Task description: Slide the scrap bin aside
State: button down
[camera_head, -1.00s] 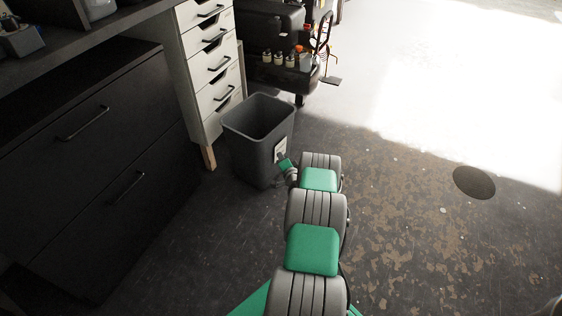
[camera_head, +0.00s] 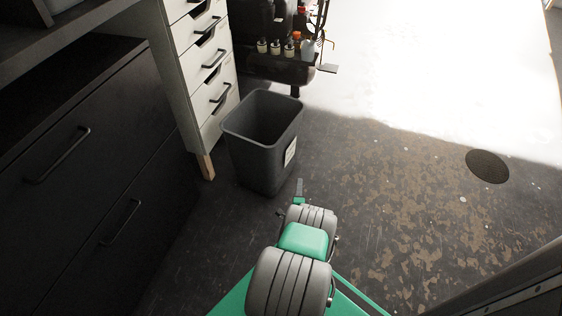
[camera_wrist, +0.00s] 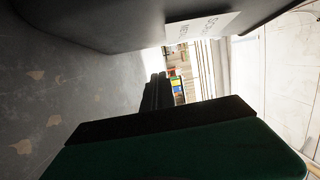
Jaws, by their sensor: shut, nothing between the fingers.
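The scrap bin (camera_head: 262,155) is an empty-looking dark grey open-topped bin. It stands upright on the floor in the head view, beside the white drawer unit's front leg. A white label (camera_head: 290,151) is on its right side. In the wrist view the bin (camera_wrist: 110,22) fills the top, with part of the label (camera_wrist: 203,28) showing. My gripper (camera_head: 299,188) is shut and empty, low at the bin's front right. The dark fingers also show in the wrist view (camera_wrist: 155,92), apart from the bin in that picture; I cannot tell the exact gap.
A white drawer unit (camera_head: 200,75) with a wooden leg stands behind the bin on the left. A dark drawer cabinet (camera_head: 75,170) fills the left. A black cart with bottles (camera_head: 278,60) stands behind. The worn floor (camera_head: 400,190) to the right is open, with a round dark patch (camera_head: 487,166).

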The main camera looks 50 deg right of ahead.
jog(key=w+d+b, duration=0.6)
jog(key=w+b, duration=0.1)
jog(key=w, duration=0.2)
jog(key=shift+w+d, duration=0.2)
jog(key=shift+w, duration=0.2)
